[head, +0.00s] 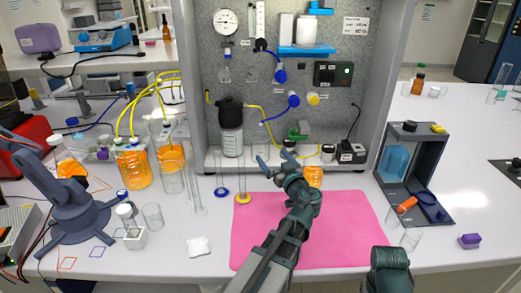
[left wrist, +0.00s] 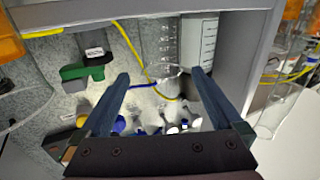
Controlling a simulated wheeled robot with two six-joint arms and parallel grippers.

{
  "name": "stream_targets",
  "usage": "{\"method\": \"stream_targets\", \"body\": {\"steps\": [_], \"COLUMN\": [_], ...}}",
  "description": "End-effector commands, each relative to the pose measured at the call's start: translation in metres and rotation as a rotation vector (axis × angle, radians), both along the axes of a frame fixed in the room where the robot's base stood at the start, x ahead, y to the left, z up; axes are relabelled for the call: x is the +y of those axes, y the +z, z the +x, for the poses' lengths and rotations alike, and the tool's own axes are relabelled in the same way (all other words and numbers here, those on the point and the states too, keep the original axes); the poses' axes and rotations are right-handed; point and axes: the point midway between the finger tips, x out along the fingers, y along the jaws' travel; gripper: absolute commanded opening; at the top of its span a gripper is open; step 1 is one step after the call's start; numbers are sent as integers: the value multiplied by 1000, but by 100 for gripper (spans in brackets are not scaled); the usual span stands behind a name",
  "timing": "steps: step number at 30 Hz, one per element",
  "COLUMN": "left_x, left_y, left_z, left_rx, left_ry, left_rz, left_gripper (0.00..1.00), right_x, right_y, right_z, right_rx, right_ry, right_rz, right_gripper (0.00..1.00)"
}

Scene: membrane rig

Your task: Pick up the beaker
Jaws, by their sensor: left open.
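A clear graduated beaker (left wrist: 162,38) shows in the left wrist view just beyond my left gripper (left wrist: 160,73), between the lines of its fingers and apart from them. My left gripper also shows in the head view (head: 277,161), open and empty over the back of the pink mat, in front of the rig's base. In the head view the clear beaker is hard to make out behind the fingers. A small vessel of orange liquid (head: 314,177) stands right of the gripper, partly hidden by my arm. My right arm shows at the lower right; its gripper is out of frame.
The pink mat (head: 345,225) is mostly bare. Orange-filled vessels (head: 133,170) and tall clear cylinders stand left. A dark open frame (head: 408,165) stands right.

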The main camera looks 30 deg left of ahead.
Motion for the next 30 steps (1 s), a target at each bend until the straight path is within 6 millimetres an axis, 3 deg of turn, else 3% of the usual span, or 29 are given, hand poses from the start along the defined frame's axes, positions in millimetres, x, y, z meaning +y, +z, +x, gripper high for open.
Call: {"method": "stream_targets", "body": {"steps": [6, 20, 30], "left_x": [30, 45, 82], "left_y": [0, -1, -3], "left_z": [24, 34, 59], "left_rx": [0, 0, 0], "left_ry": [2, 1, 1], "left_rz": [0, 0, 0], "left_gripper": [100, 100, 100], "right_x": [0, 0, 0], "right_y": [0, -1, -3], "right_z": [0, 0, 0], "right_rx": [0, 0, 0], "right_ry": [0, 0, 0], "right_rz": [0, 0, 0], "right_gripper": [50, 50, 50]}}
